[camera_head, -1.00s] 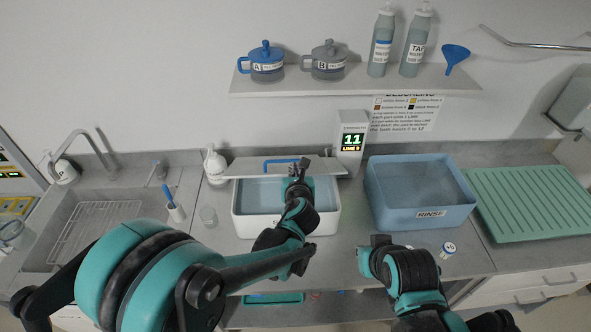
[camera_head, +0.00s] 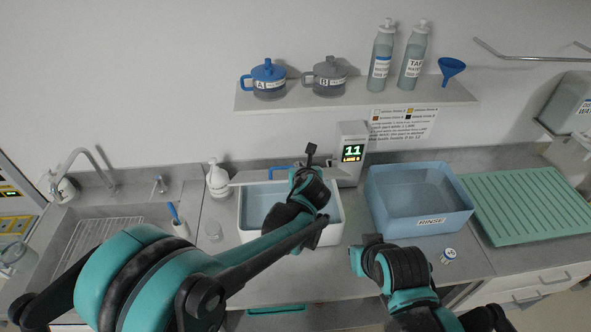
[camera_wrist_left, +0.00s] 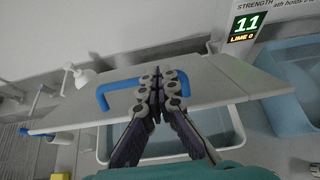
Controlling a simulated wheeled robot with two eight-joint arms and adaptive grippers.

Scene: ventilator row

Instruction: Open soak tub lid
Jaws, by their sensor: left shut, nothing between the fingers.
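The white soak tub (camera_head: 246,235) stands on the counter with bluish liquid showing inside. Its grey lid (camera_head: 250,178) is raised along the tub's back edge, leaving the front of the tub uncovered.
The strength display (camera_head: 351,152) stands right behind the tub, close to my left gripper. A blue rinse tub (camera_head: 420,230) and a green ribbed drainer (camera_head: 530,205) are to the right. A small jar (camera_head: 448,256) sits in front. A soap bottle (camera_head: 217,180) and sink are left.

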